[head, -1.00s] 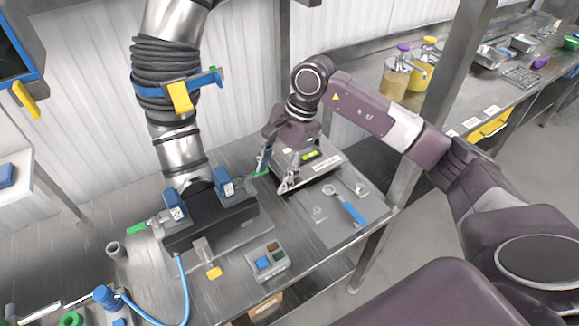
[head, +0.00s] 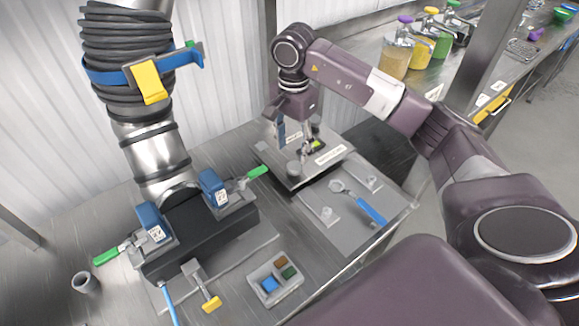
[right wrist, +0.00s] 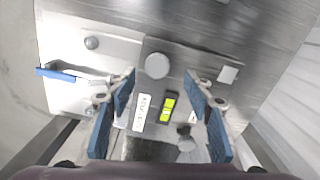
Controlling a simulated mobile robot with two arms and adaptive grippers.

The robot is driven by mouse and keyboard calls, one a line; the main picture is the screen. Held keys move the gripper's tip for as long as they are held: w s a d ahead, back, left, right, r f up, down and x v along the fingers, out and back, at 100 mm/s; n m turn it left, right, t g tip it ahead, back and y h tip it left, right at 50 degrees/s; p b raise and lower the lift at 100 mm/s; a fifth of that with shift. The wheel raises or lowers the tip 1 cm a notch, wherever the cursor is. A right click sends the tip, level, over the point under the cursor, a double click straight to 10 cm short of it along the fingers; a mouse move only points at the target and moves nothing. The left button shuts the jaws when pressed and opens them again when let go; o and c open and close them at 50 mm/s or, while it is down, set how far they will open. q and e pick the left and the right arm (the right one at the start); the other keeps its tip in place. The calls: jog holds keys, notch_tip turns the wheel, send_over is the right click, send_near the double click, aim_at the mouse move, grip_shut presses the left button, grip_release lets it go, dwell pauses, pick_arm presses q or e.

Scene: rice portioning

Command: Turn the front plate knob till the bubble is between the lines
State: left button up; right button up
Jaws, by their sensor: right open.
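The levelling plate (head: 275,157) lies on the bench with a white label (head: 330,155). A grey round knob (head: 293,168) stands at its front left; it also shows in the right wrist view (right wrist: 157,65). A yellow-green bubble level (right wrist: 168,107) sits beside the label; the bubble's place against the lines is too small to tell. A second grey knob (right wrist: 186,140) is lower in that view. My right gripper (right wrist: 159,79) is open and points down over the plate. Its blue-padded fingers are apart, with the front knob just beyond and between their tips. My left gripper is not in view.
A black clamp block with green handles (head: 257,172) stands to the left under a large metal duct. A small tray (head: 274,277) with coloured pieces is at the front.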

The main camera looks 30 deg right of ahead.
aim_at(294, 166)
jog(key=f, duration=0.2)
jog(key=f+p, duration=0.1)
jog(key=f, duration=0.1)
jog(key=f+p, duration=0.1)
jog(key=f, duration=0.1)
jog(key=shift+s+f, duration=0.25)
jog(key=shift+s, duration=0.05)
jog(key=shift+f, duration=0.3)
jog(key=c, duration=1.2)
jog(key=shift+o, duration=0.2)
